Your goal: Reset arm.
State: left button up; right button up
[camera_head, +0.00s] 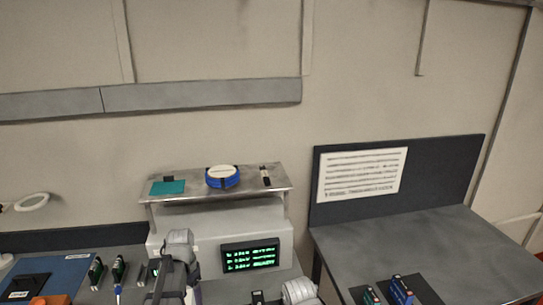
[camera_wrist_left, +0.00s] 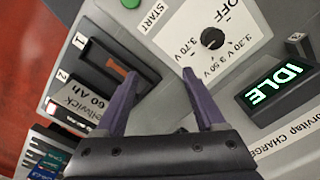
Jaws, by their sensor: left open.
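My left gripper (camera_wrist_left: 159,75) is open, its two purple fingers spread over the front of a grey charger (camera_wrist_left: 215,75) in the left wrist view. Nothing shows between the fingertips. A battery (camera_wrist_left: 75,97) marked 60 Ah lies beside the label 2, left of the fingers. The slot by label 1 (camera_wrist_left: 118,48) looks dark and empty. The charger's display (camera_wrist_left: 280,85) reads IDLE. In the head view my left arm rises at the lower middle, its fingers not discernible. Part of my right arm shows at the bottom edge; its gripper is out of view.
A green-lettered screen (camera_head: 250,255) stands below. Several batteries (camera_wrist_left: 45,150) show at the wrist view's lower left. The right-hand table (camera_head: 440,245) has bare room.

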pick_arm(q)
jog(key=s+d+f+n+b, duration=0.1)
jog(key=s+d+f+b, duration=0.1)
jog(key=s+d, duration=0.5)
jog(key=s+d+f+n+y+b, duration=0.1)
jog(key=s+d+f+b, duration=0.1)
jog(key=s+d, duration=0.6)
jog(key=d, duration=0.6)
jog(key=shift+d+f, duration=0.35)
dwell(0.5)
